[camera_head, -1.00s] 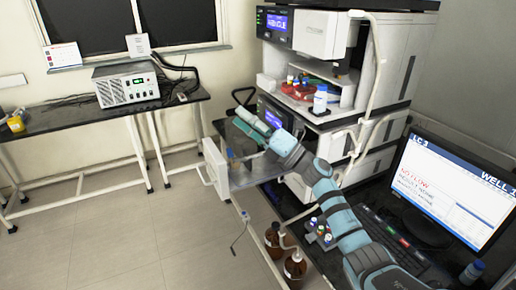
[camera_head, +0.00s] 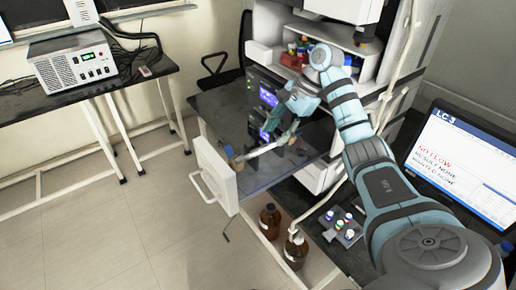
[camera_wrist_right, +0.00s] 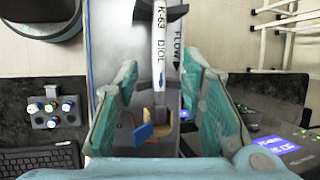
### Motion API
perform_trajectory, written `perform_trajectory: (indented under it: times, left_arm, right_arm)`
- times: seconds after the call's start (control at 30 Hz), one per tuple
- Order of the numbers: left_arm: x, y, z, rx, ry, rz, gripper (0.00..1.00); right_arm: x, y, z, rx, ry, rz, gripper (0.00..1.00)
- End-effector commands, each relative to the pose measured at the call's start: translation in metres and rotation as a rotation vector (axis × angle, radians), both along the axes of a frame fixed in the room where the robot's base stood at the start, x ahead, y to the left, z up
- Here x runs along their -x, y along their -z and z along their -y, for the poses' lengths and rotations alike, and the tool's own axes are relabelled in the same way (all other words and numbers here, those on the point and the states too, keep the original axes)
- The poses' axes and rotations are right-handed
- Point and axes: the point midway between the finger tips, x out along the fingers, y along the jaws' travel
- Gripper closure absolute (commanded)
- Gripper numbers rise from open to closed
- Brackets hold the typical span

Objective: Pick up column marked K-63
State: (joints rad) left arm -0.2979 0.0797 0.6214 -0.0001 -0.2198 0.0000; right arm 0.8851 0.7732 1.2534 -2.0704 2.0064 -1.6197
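The column marked K-63 DIOL (camera_wrist_right: 160,45) is a thin white rod with dark fittings, seen in the right wrist view. It runs down from the top edge between my right gripper's fingers. In the head view a thin pale rod (camera_head: 262,151), apparently this column, lies over the pulled-out tray (camera_head: 262,178). My right gripper (camera_head: 281,137) is just above the tray at the rod. Its teal fingers (camera_wrist_right: 162,112) are wide apart with clear gaps on both sides of the column, and no contact shows. My left gripper is not in view.
A blue piece (camera_wrist_right: 142,133) is near the column's lower end. The tray's white front panel (camera_head: 213,172) has a handle. Brown bottles (camera_head: 270,220) stand below. A vial rack (camera_head: 342,229) and monitor (camera_head: 462,165) are to the right. The floor at left is free.

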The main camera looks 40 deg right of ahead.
Motion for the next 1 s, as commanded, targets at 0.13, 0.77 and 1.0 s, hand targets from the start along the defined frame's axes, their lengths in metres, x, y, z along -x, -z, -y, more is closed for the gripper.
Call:
perform_trajectory:
  times: [0.13, 0.77, 1.0]
  left_arm:
    - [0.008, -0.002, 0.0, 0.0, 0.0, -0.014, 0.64]
    - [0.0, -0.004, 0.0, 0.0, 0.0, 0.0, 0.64]
    - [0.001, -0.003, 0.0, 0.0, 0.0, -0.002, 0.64]
  right_arm:
    - [-0.008, 0.022, -0.014, -0.004, 0.0, -0.003, 0.64]
    - [-0.016, 0.042, -0.024, -0.004, -0.002, 0.001, 1.0]
    - [-0.016, 0.041, -0.024, -0.005, -0.002, 0.003, 1.0]
